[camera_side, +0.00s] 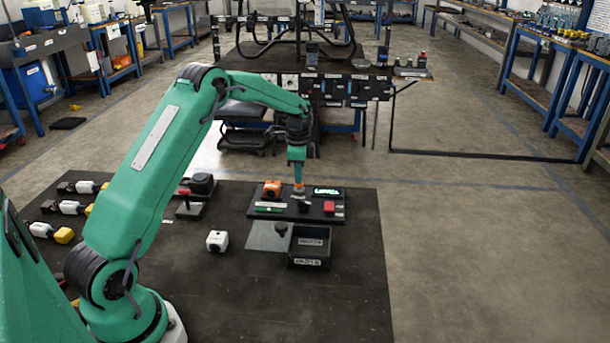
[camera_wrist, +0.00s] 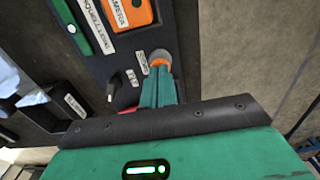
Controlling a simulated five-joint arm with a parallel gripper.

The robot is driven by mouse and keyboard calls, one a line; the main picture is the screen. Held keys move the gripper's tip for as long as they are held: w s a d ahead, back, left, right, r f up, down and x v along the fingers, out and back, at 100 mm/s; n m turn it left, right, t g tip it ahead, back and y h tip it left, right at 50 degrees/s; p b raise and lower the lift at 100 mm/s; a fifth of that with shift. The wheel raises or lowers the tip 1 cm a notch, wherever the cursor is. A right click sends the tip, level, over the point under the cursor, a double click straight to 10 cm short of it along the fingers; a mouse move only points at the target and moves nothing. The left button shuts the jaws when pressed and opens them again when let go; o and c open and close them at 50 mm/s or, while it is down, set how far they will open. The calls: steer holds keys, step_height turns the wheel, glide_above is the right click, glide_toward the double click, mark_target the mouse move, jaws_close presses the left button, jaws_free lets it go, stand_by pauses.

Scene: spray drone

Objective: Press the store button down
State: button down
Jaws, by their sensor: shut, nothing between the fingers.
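The black control panel (camera_side: 296,216) lies on the dark mat in front of my arm. In the wrist view, a round grey button (camera_wrist: 161,53) shows on the panel beside a small white label, too blurred to read surely. My gripper (camera_side: 298,187) points down over the far middle of the panel. In the wrist view my gripper (camera_wrist: 160,64) is shut and empty, its orange fingertips overlapping the near edge of the grey button. The tips partly hide it. I cannot tell whether they touch it or how far down it is.
The panel also carries an orange block (camera_side: 272,189), a green slider (camera_side: 268,209), a black knob (camera_side: 304,206), a red button (camera_side: 329,207) and a lit green display (camera_side: 327,191). A dark open bin (camera_side: 309,247) stands in front. A white cube (camera_side: 217,241) sits left.

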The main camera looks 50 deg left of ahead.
steer(key=shift+f, duration=0.2)
steer(key=shift+f, duration=1.25)
steer(key=shift+r, duration=0.1)
step_height(320, 180, up, 15)
steer(key=shift+w+r, duration=0.2)
steer(key=shift+w, duration=0.05)
stand_by(0.9)
